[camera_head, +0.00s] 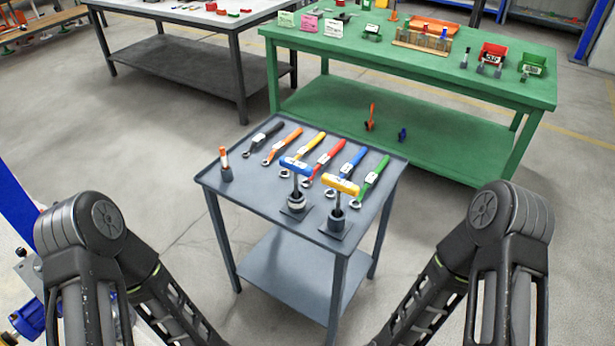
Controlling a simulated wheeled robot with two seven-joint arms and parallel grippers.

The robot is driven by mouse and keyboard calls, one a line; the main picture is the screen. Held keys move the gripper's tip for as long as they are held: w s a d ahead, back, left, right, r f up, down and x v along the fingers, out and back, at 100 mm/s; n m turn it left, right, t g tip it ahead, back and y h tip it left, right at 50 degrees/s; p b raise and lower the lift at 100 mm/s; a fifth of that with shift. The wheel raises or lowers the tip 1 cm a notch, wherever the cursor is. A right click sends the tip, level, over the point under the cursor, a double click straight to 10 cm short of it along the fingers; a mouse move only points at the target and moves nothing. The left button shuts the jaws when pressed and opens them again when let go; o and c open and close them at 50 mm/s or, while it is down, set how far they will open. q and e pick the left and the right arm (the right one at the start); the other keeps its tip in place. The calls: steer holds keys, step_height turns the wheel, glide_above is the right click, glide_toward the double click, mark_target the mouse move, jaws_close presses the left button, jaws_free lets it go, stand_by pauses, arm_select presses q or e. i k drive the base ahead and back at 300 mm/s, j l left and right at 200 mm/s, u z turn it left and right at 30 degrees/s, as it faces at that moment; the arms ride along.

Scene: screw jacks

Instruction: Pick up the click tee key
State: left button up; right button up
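Two T-handled keys stand upright on the grey cart (252,204). One has a blue handle (297,166) and stands in a round dark holder (296,204). The other has a yellow handle (341,187) and stands in a holder (337,221) on a square plate, nearer the cart's front right edge. I cannot tell from their looks which one is the click tee key. My two arms come in at the lower left and lower right and run out of the bottom of the picture. Neither gripper shows.
Several wrenches with coloured handles, such as the red one (328,152), lie in a row behind the keys. An orange-topped tool (225,163) stands at the cart's left. A green bench (440,75) and a grey table (180,14) stand behind. Floor around the cart is clear.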

mark_target(298, 167)
steer(key=i+l, duration=0.15)
steer(key=l, duration=0.25)
steer(key=i+l, duration=0.1)
steer(key=l, duration=0.35)
steer(key=i+l, duration=0.15)
steer(key=l, duration=0.25)
steer(key=i+l, duration=0.1)
steer(key=l, duration=0.3)
steer(key=i+l, duration=0.15)
steer(key=l, duration=0.3)
